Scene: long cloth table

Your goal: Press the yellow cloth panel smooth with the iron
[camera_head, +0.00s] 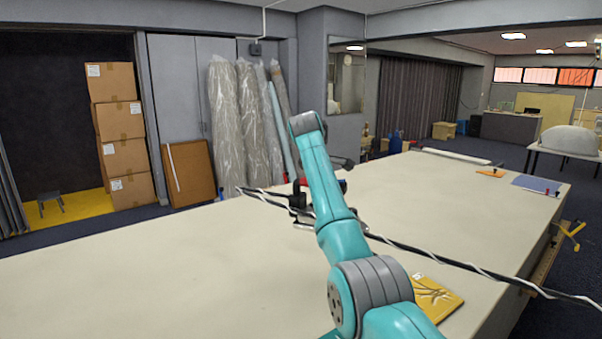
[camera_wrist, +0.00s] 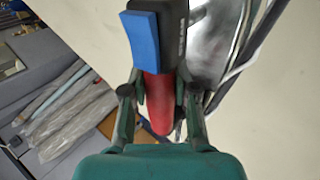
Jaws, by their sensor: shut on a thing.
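The yellow cloth panel (camera_head: 443,300) lies on the near right part of the table, with wrinkle lines across it; my arm hides its left side. My gripper (camera_wrist: 158,95) is shut on the red handle of the iron (camera_wrist: 158,100). In the wrist view the iron shows a blue block, a black body and a shiny metal part. In the head view my arm mostly hides the iron, at mid-table, well beyond the panel and to its left. I cannot tell whether it touches the table.
A black and white cord (camera_head: 470,265) runs across the long pale table (camera_head: 130,270), passing just beyond the panel. An orange piece (camera_head: 490,173) and a blue sheet (camera_head: 532,183) lie at the far right. The table's left part is clear.

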